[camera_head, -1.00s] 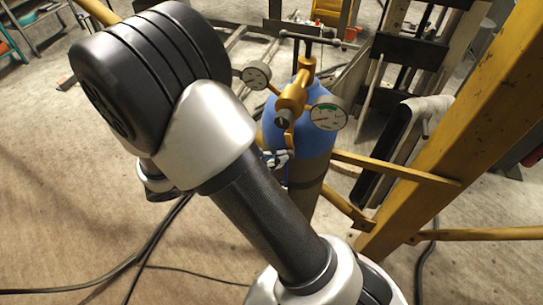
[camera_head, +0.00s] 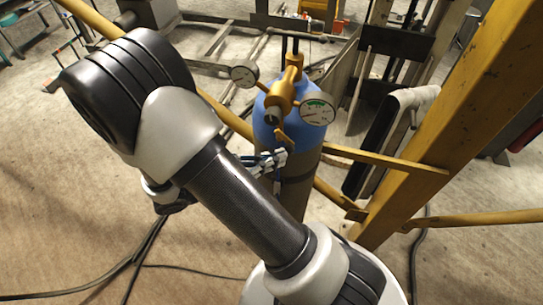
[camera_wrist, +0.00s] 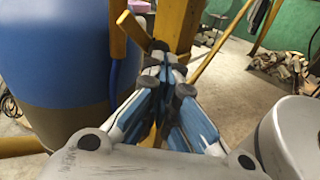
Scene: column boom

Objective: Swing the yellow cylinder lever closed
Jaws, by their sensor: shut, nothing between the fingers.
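The blue-topped cylinder (camera_head: 268,127) stands upright, with a brass valve (camera_head: 284,92) and two round gauges on top. The short yellow lever (camera_head: 282,137) hangs below the valve against the blue shoulder. In the wrist view, a yellow lever-like bar (camera_wrist: 118,30) hangs down along the cylinder's right side. My gripper (camera_head: 284,155) is beside the cylinder, just below the lever. In the wrist view, my gripper (camera_wrist: 163,62) has its blue and grey fingers together, empty, to the right of the bar. I cannot tell whether the fingers touch it.
A thick yellow post (camera_head: 440,130) rises at the right, with yellow struts reaching towards the cylinder. A black padded part (camera_head: 378,150) stands between post and cylinder. Black cables (camera_head: 140,255) lie on the floor at the left. Open floor lies at lower left.

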